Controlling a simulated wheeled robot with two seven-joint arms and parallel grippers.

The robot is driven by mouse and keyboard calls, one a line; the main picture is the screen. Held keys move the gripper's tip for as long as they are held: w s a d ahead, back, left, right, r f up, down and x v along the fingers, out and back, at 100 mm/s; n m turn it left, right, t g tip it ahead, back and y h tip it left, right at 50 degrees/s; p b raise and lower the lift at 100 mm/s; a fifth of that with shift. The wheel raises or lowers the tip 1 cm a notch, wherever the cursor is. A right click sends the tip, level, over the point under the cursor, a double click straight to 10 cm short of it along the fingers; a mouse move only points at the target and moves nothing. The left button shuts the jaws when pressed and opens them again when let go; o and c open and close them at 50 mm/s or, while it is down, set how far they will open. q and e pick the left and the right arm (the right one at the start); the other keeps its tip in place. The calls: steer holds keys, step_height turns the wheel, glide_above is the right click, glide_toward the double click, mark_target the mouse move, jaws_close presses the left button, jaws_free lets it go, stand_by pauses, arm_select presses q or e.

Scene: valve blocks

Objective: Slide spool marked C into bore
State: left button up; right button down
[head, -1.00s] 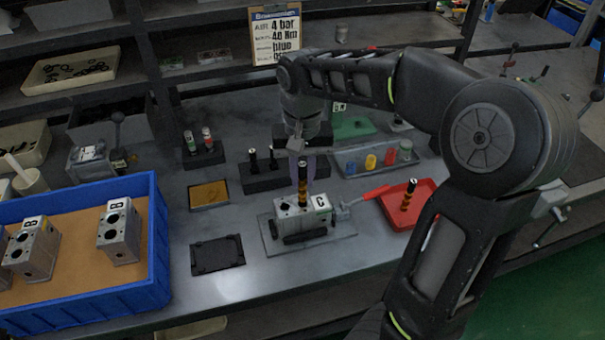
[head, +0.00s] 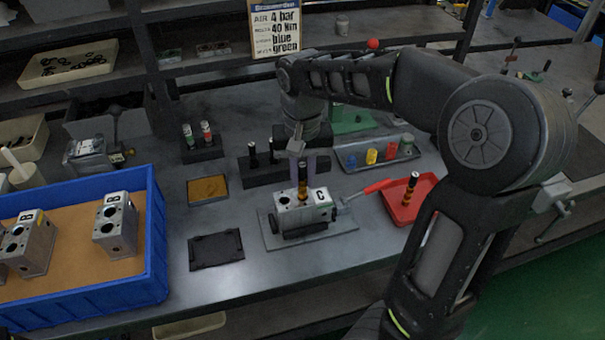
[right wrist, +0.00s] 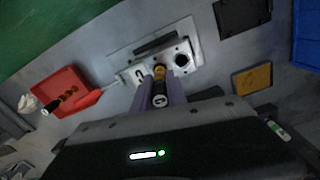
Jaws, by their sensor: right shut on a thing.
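A black spool with gold bands (head: 303,181) stands upright at the top of the grey valve block marked C (head: 292,217). My right gripper (head: 302,167) is shut on the spool's upper part from behind. In the right wrist view my gripper's fingers (right wrist: 161,97) flank the spool (right wrist: 159,74), whose lower end meets the block (right wrist: 185,73) at the bore nearer the C label. How deep it sits is hidden. The block's other bore (right wrist: 182,60) is open and dark. The mark on the spool's end cannot be read. My left gripper is not in view.
The block sits on a grey plate (head: 345,224). A red tray (head: 397,208) with another banded spool (head: 411,189) is at right, beside a red-handled tool (head: 377,187). A black rack (head: 262,174) stands behind. A blue crate (head: 154,240) holding B blocks is at left.

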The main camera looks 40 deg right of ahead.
mark_target(302, 165)
steer(key=shift+f+b, duration=1.3)
steer(key=shift+f, duration=0.65)
steer(key=c, duration=1.3)
jaws_free()
steer(key=shift+o, duration=0.2)
step_height(302, 165, up, 8)
steer(key=shift+f, duration=0.1)
